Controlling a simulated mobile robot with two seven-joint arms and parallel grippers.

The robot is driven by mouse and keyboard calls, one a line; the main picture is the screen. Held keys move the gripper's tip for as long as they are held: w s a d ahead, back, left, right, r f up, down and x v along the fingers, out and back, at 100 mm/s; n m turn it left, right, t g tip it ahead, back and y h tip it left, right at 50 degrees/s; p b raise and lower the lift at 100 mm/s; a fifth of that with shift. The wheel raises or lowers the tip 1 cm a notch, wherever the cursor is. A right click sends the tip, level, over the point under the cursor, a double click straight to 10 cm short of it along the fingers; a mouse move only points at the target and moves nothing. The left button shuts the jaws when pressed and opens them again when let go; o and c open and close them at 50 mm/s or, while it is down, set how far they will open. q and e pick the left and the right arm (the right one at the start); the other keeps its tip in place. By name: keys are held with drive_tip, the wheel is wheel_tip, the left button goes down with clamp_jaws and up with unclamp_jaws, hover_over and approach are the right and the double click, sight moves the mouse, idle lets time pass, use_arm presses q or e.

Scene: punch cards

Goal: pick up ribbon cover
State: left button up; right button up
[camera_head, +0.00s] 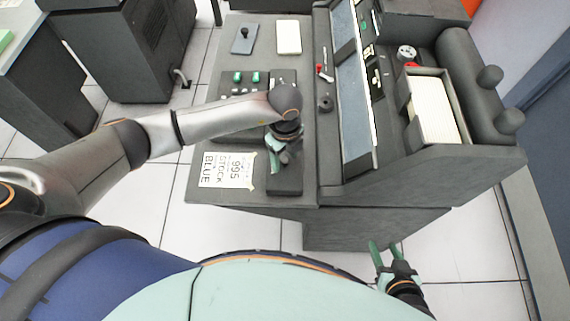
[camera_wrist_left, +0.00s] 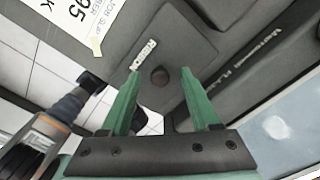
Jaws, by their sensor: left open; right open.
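The ribbon cover (camera_head: 286,187) is a dark grey plate on the machine's desk top, partly hidden by my left gripper in the head view. In the left wrist view the ribbon cover (camera_wrist_left: 180,42) shows a small white label and a round dark knob (camera_wrist_left: 160,76). My left gripper (camera_head: 279,158) is above the cover. In the left wrist view its green fingers (camera_wrist_left: 160,73) are open, with the knob between them in the picture; no contact is visible. My right gripper (camera_head: 382,252) is open and empty, low in front of the machine.
A paper note (camera_head: 227,169) reading "995 STOCK BLUE" lies left of the cover. A panel with green buttons (camera_head: 246,77) is behind. A raised unit with a card tray (camera_head: 433,108) stands to the right. Tiled floor lies in front and left.

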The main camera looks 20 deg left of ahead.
use_arm(q)
clamp_jaws()
idle(0.5)
idle(0.9)
